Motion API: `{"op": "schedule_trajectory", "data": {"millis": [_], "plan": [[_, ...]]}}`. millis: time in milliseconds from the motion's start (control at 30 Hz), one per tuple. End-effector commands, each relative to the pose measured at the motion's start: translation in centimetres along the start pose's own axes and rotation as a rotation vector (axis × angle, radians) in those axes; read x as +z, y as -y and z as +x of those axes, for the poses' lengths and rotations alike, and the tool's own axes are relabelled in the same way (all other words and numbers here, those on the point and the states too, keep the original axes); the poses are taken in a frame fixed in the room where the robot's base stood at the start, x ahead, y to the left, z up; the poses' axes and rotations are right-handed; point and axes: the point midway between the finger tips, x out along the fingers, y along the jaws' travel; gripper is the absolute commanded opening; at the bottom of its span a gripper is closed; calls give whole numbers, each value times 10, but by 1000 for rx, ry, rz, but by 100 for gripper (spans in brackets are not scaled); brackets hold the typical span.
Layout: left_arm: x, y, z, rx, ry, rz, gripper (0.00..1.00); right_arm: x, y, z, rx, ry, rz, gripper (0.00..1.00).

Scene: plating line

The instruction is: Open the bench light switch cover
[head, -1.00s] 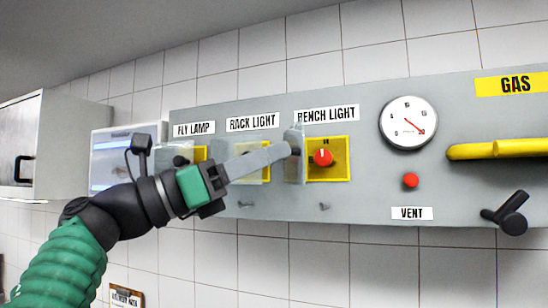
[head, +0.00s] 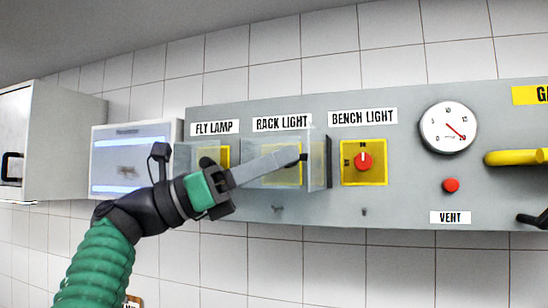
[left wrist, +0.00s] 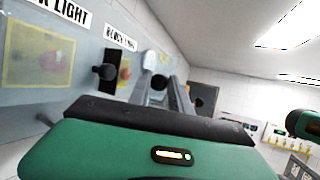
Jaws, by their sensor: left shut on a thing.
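The bench light switch (head: 363,161) is a red knob on a yellow plate under the BENCH LIGHT label. Its clear cover (head: 319,165) stands out from the panel on the switch's left side, swung open, and the switch face is uncovered. My left gripper (head: 300,158) is shut on the cover's small dark handle at its free edge. The fingers hide part of the handle and of the rack light switch behind. The left wrist view shows the fingers (left wrist: 163,88) reaching forward, with the red knob blurred to their left.
The rack light switch (head: 267,170) and the fly lamp switch (head: 224,155) lie left, partly behind my gripper. A gauge (head: 447,128), a red vent button (head: 450,185) and a yellow gas handle (head: 515,157) are right. The space before the bench light switch is clear.

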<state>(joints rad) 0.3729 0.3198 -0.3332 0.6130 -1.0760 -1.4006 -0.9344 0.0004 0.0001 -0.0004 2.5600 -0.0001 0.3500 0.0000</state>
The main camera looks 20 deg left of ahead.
Motion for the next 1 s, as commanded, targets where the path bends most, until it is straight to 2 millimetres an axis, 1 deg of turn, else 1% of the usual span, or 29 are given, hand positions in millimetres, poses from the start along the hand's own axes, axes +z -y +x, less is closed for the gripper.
{"op": "schedule_trajectory", "data": {"millis": [33,333,367,500,1000], "plan": [[2,-4,-2,9,5,0,0,0,0,-1,0,0,0,36],[0,-5,-2,11,1,0,0,0,0,-1,0,0,-1,36],[0,-5,-2,11,1,0,25,0,0,-1,0,0,-1,36],[0,-4,-2,9,0,0,44,0,0,0,0,0,-1,36],[0,-2,-1,5,0,0,44,0,0,0,0,0,-1,36]]}}
